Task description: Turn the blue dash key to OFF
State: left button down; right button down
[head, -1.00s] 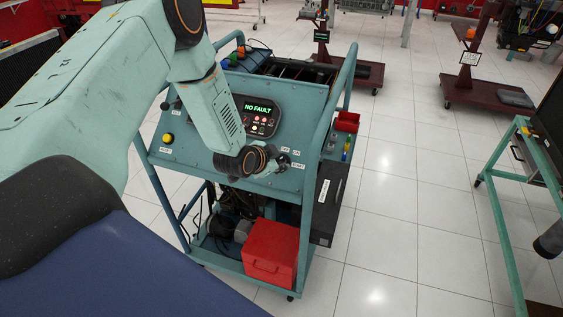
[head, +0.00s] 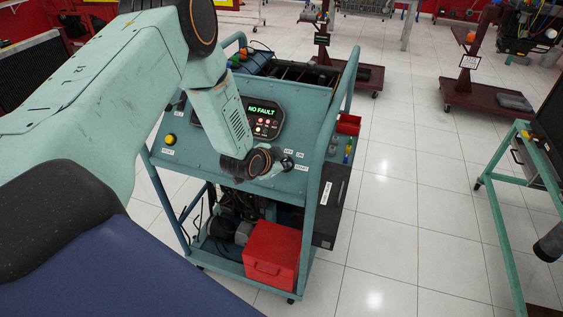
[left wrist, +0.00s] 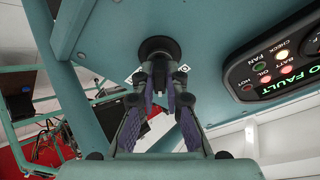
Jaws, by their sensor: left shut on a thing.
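The dash panel (head: 205,145) of the teal engine trainer has a lit display (head: 262,110) reading NO FAULT. OFF, ON and START labels (head: 299,167) sit at its lower right. My left gripper (left wrist: 160,88) is in front of a round black switch (left wrist: 158,48) on the panel. Its fingers, with purple pads, are closed together just before the switch. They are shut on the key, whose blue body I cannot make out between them. Which label the key points to cannot be read. My right gripper does not show.
A yellow button (head: 170,139) is at the panel's left. Teal handrails (head: 341,95) rise at the cart's sides. A red box (head: 272,255) is on the lower shelf, with a black case (head: 331,205) beside it.

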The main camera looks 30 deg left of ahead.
pick_arm(q)
jog(key=shift+d+f, duration=0.1)
dwell(0.3)
jog(key=shift+n+y+b, duration=0.3)
jog(key=shift+n+b, duration=0.05)
jog(key=shift+n, duration=0.65)
jog(key=n+b, duration=0.1)
jog(key=n, duration=0.1)
jog(key=shift+n+y, duration=0.3)
jog(key=shift+n+y+b, duration=0.5)
jog(key=shift+n+b, duration=0.15)
jog(key=shift+n, duration=1.85)
jog(key=c, duration=1.4)
grip_release()
jog(key=shift+w, duration=0.1)
